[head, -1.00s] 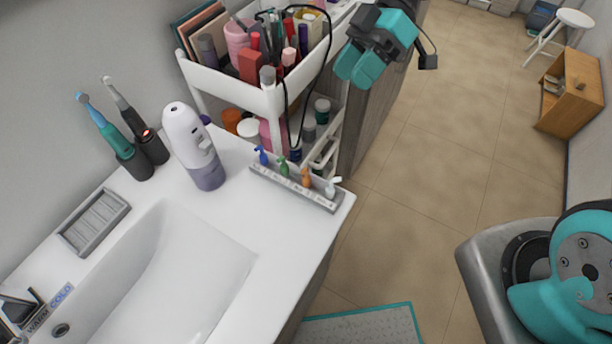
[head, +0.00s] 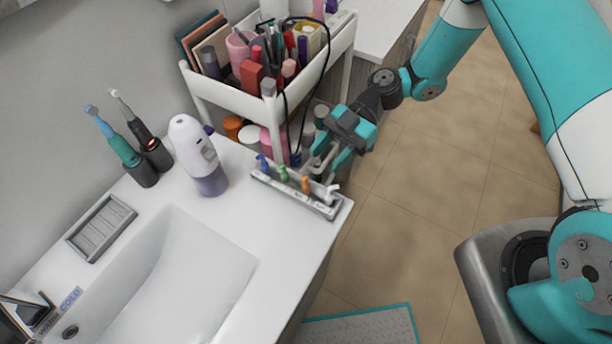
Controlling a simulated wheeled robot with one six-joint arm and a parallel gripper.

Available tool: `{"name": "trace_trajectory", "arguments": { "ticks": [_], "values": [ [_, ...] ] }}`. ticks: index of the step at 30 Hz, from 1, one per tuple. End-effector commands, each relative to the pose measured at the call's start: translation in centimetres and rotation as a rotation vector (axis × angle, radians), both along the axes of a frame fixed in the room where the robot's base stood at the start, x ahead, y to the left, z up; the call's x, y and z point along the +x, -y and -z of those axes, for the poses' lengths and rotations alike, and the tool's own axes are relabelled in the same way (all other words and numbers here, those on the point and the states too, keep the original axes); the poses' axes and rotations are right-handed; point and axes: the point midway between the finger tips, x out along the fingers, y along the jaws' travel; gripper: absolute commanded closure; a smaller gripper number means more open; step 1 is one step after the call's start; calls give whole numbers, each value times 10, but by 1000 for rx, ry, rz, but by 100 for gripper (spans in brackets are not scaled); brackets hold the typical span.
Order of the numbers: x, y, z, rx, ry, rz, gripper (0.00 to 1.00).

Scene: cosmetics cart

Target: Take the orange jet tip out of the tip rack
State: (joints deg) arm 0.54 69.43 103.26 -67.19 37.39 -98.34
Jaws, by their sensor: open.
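The tip rack (head: 298,195) is a narrow grey-white strip on the right edge of the sink counter. The orange jet tip (head: 305,185) stands upright in it, third from the left. Blue (head: 262,163), green (head: 283,174) and white (head: 332,190) tips stand in the other places. My gripper (head: 325,165) is open and empty, just above and behind the right half of the rack. Its fingers point down and left toward the orange tip. I cannot tell whether a finger touches a tip.
A white cart (head: 270,100) full of cosmetics stands close behind the rack and left of my gripper. A dark cable hangs from it. A white water flosser (head: 200,160) stands left of the rack. The sink basin (head: 180,275) lies front left. Open floor lies to the right.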

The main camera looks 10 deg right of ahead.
Motion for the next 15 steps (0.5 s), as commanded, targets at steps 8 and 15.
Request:
{"name": "trace_trajectory", "arguments": {
  "ticks": [8,15],
  "values": [
    [-14,-16,6,-2,-4,0,53],
    [-35,-40,20,-1,-3,-2,53]
  ]
}}
